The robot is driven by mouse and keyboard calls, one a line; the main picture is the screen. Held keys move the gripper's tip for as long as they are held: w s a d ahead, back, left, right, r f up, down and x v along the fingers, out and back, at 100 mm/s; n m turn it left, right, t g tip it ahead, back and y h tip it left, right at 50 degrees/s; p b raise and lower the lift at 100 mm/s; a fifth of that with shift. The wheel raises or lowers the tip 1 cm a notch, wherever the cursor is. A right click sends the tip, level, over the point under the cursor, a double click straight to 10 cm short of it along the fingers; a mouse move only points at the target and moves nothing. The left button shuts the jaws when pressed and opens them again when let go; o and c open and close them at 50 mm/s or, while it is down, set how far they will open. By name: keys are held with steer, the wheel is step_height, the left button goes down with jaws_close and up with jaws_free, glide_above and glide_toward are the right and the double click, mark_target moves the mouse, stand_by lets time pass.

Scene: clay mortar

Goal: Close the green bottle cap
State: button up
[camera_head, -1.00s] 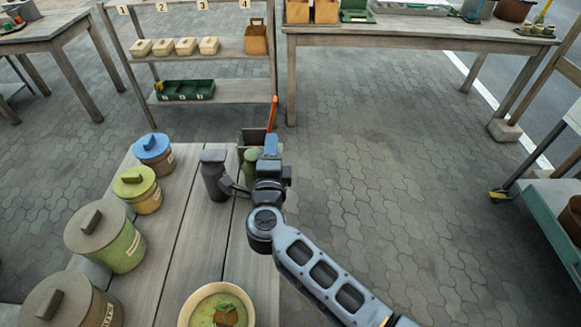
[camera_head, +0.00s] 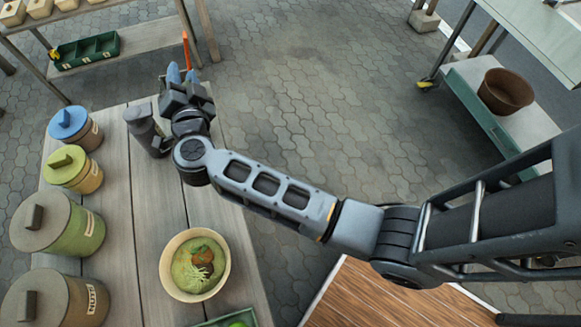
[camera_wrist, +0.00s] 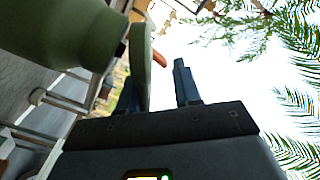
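The green bottle (camera_wrist: 60,30) fills the upper left of the wrist view, seen close up. Its green cap (camera_wrist: 141,60) stands out from the bottle's mouth as a thin disc, apparently swung open. My gripper (camera_wrist: 157,92) is open, with two dark blue fingers. The cap lies at the inner side of the left finger and overlaps it in the picture; I cannot tell whether they touch. The right finger is clear of it.
A dark grey bottle (camera_head: 143,128) stands just left of my gripper on the table (camera_head: 150,225). Several lidded pots, one a blue-lidded pot (camera_head: 75,128), line the left edge. A bowl of food (camera_head: 195,265) is nearer. Paving right of the table is open.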

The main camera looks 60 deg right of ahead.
steer(key=n+b, duration=0.1)
steer(key=w+a+n, duration=0.1)
steer(key=n, duration=0.1)
steer(key=shift+a+r+b, duration=0.1)
steer(key=shift+r+b, duration=0.3)
steer(key=n+b, duration=0.1)
steer(key=a+n+b, duration=0.1)
steer(key=n+b, duration=0.1)
steer(key=w+a+n+b, duration=0.1)
steer(key=b, duration=0.1)
steer(key=shift+w+r+n, duration=0.1)
steer(key=shift+r+n, duration=0.1)
steer(key=shift+n, duration=0.2)
steer(key=v, duration=0.8)
steer(key=s+d+f+n+t+y+b, duration=0.1)
steer(key=s+n+t+y, duration=0.2)
steer(key=s, duration=1)
steer(key=s+d+f+n+t+y+b, duration=0.1)
steer(key=s+d+n+t+y+b, duration=0.1)
steer(key=s, duration=1.1)
steer(key=shift+d+n+t+y, duration=0.3)
steer(key=shift+n+t+y, duration=0.3)
steer(key=shift+n+y, duration=0.8)
steer(key=shift+s+f, duration=0.1)
